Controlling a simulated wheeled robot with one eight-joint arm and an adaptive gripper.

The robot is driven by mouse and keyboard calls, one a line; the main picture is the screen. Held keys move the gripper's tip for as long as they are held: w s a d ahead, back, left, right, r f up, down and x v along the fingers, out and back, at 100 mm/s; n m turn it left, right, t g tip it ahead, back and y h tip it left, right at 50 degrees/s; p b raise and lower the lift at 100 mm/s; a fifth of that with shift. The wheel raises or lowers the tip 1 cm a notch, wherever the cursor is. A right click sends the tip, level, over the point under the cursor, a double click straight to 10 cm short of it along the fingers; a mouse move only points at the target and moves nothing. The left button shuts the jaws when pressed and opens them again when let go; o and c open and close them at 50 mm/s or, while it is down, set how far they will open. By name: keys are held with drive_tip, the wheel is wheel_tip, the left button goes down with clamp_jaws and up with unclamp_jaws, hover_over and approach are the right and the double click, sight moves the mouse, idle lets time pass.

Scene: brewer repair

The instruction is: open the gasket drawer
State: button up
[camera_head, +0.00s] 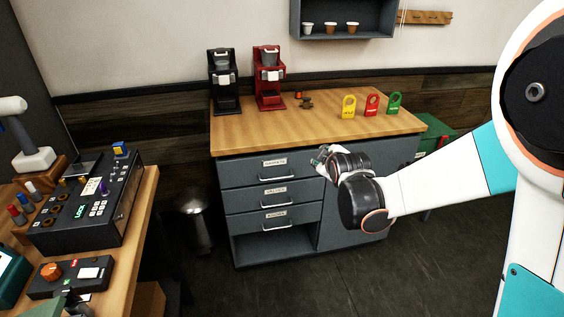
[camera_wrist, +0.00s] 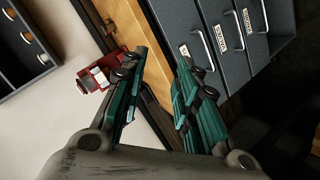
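The grey cabinet (camera_head: 345,208) has three drawers stacked on its left side, and all look shut. The top drawer (camera_head: 242,170) has a label that seems to read gaskets, though the print is small. The middle drawer (camera_head: 240,197) and bottom drawer (camera_head: 243,222) also carry labels and bar handles. My gripper (camera_head: 320,155) is in front of the top drawer's right end, near the worktop edge. In the wrist view the drawer fronts (camera_wrist: 202,20) lie beyond the fingers, turned sideways. My gripper (camera_wrist: 163,65) is open with nothing between its fingers; it looks apart from the handles.
On the wooden worktop (camera_head: 320,128) stand a black brewer (camera_head: 223,85), a red brewer (camera_head: 268,80) and yellow, red and green tags (camera_head: 371,104). A bin (camera_head: 193,222) stands left of the cabinet. A workbench with a control box (camera_head: 88,208) is at left. The floor before the drawers is clear.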

drive_tip(key=w+a+f+n+t+y, duration=0.2)
drive_tip(key=w+a+f+n, duration=0.4)
drive_tip(key=f, duration=0.5)
drive_tip(key=n+t, duration=0.1)
drive_tip(key=n, duration=0.2)
approach(278, 178)
drive_tip(key=shift+y, duration=0.3)
drive_tip(key=shift+d+f+b+x, duration=0.15)
drive_tip(key=shift+b+x, duration=0.45)
drive_tip(key=shift+x, duration=2.05)
drive_tip(key=shift+d+f+b+x, duration=0.1)
drive_tip(key=shift+b+x, duration=0.45)
drive_tip(key=shift+x, duration=2.1)
drive_tip(key=shift+c, duration=0.6)
clamp_jaws()
